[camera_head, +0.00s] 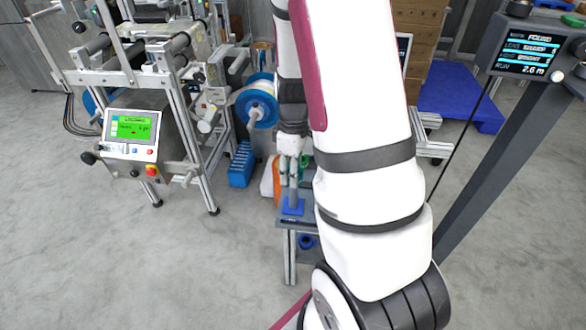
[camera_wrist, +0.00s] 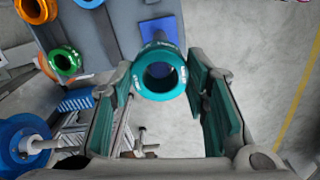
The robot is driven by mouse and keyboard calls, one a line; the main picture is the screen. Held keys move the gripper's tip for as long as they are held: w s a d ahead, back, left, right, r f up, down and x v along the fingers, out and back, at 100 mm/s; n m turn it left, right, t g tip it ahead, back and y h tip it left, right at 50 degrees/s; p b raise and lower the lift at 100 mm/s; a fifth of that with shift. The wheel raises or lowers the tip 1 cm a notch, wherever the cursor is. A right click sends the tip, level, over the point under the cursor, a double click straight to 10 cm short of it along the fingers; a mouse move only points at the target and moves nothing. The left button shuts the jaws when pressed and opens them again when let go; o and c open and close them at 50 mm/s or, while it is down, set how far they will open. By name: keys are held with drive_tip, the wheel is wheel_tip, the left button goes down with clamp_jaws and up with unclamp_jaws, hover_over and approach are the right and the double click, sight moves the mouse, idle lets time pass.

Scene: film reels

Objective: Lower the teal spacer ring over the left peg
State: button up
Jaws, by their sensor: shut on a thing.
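The teal spacer ring (camera_wrist: 138,82) is held between the fingertips of my gripper (camera_wrist: 160,76), its hole facing the wrist camera. The pads touch its two sides. In the head view my gripper (camera_head: 291,165) is small, pointing down above a blue square base (camera_head: 292,207) on a stand. A grey upright post (camera_head: 293,190), apparently a peg, rises from that base below the fingers. In the wrist view, a blue base (camera_wrist: 160,27) shows just beyond the ring. I cannot tell whether the peg is inside the ring's hole, or see a second peg clearly.
The grey stand top (camera_wrist: 108,45) carries orange (camera_wrist: 66,62), green and blue rings at the upper left of the wrist view. A machine with a green screen (camera_head: 131,127) stands left. A blue reel (camera_head: 257,101) is near my arm. A post with a display (camera_head: 527,53) stands right.

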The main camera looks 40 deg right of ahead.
drive_tip(key=shift+f+b, duration=1)
drive_tip(key=shift+f, duration=0.15)
idle(0.5)
drive_tip(key=shift+f+b, duration=0.3)
drive_tip(key=shift+f, duration=0.1)
drive_tip(key=shift+f+b, duration=0.85)
drive_tip(key=shift+f, duration=0.05)
drive_tip(key=o, duration=1.3)
wheel_tip(320, 180, up, 12)
drive_tip(key=shift+r, duration=0.1)
